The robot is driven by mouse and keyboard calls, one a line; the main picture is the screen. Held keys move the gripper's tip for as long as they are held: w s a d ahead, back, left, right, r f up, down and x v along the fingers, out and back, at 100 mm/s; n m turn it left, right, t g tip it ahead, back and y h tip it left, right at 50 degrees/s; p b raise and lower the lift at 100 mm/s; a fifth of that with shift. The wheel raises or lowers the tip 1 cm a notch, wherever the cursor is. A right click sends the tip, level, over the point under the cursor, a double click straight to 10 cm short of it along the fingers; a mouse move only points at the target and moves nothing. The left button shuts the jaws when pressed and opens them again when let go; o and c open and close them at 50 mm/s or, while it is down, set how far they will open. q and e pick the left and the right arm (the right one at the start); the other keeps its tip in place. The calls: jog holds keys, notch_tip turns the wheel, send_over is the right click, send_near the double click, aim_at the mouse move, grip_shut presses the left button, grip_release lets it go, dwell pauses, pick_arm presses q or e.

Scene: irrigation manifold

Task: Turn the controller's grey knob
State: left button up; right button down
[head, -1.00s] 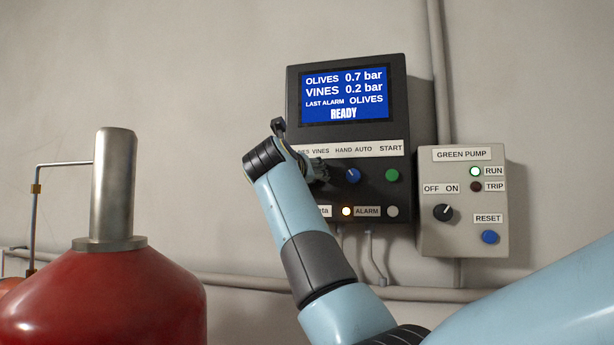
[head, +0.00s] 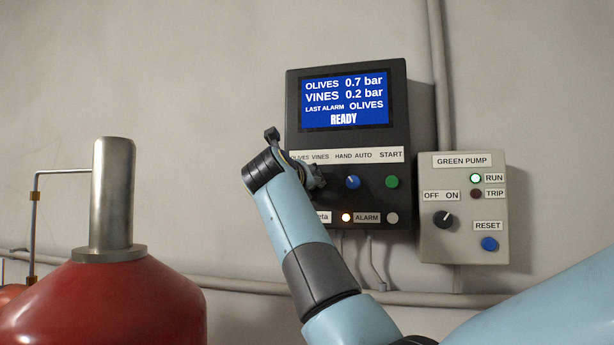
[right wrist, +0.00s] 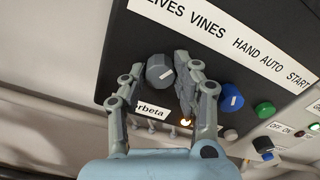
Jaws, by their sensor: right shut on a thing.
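The controller (head: 400,120) is a dark box on the wall with a blue screen reading READY. In the head view my right gripper (head: 315,178) is at the controller's lower left, and my wrist hides the knob there. My left gripper is in neither view.
Right of the grey knob are a blue knob (head: 352,182) and a green START button (head: 392,182). The lit ALARM lamp (head: 346,217) is below. A beige GREEN PUMP box (head: 465,215) hangs to the right. A red tank (head: 110,300) stands at the left.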

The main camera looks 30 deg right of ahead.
jog(key=shift+n+p, duration=6.2)
jog(key=shift+p, duration=1.7)
jog(key=shift+f, duration=0.1)
jog(key=c, duration=1)
grip_release()
jog(key=shift+a, duration=0.1)
jog(key=v, duration=0.7)
